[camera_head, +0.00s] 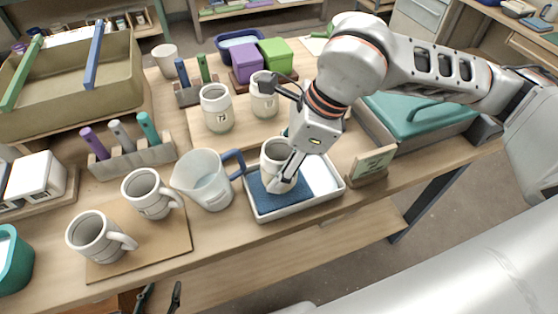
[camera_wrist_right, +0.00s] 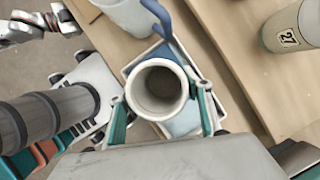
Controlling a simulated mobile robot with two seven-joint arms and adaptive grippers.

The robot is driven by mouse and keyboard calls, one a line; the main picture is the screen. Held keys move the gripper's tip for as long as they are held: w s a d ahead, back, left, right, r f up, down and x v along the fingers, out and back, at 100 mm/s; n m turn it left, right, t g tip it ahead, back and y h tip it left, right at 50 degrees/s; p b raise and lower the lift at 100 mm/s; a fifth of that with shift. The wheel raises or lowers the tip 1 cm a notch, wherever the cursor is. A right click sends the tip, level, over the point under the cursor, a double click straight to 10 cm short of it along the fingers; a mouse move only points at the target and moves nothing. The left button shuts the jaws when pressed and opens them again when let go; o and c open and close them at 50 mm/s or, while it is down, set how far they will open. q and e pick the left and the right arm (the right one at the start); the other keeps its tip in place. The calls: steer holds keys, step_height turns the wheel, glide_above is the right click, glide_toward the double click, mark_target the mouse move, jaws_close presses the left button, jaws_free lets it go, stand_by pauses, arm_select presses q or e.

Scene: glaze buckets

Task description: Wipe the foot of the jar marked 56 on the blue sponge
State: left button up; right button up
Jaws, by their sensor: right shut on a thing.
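A pale jar (camera_head: 272,158) with an open top stands upright on the blue sponge (camera_head: 257,190) in a white tray (camera_head: 270,216). Its mark does not show. My right gripper (camera_head: 284,172) is shut on this jar. Whether the foot presses on the sponge is hard to tell. My left gripper (camera_head: 160,296) is at the bottom edge of the head view, its dark fingers apart and empty, below the table front.
A clear jug (camera_head: 203,180) with a blue handle stands close left of the tray. Two mugs (camera_head: 150,193) (camera_head: 98,238) stand on a board at left. Two jars (camera_head: 216,108) (camera_head: 264,96) stand behind. A small sign (camera_head: 372,163) stands right of the tray.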

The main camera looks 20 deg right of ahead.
arm_select(q)
steer(key=shift+s+f, duration=0.1)
steer(key=shift+s+d+f, duration=0.15)
steer(key=shift+s+f, duration=0.15)
steer(key=shift+s, duration=0.1)
steer(key=shift+f, duration=0.1)
arm_select(e)
steer(key=shift+f, duration=0.1)
arm_select(q)
steer(key=shift+s+f+b, duration=0.1)
steer(key=shift+f+b, duration=0.25)
arm_select(e)
steer(key=shift+f, duration=0.5)
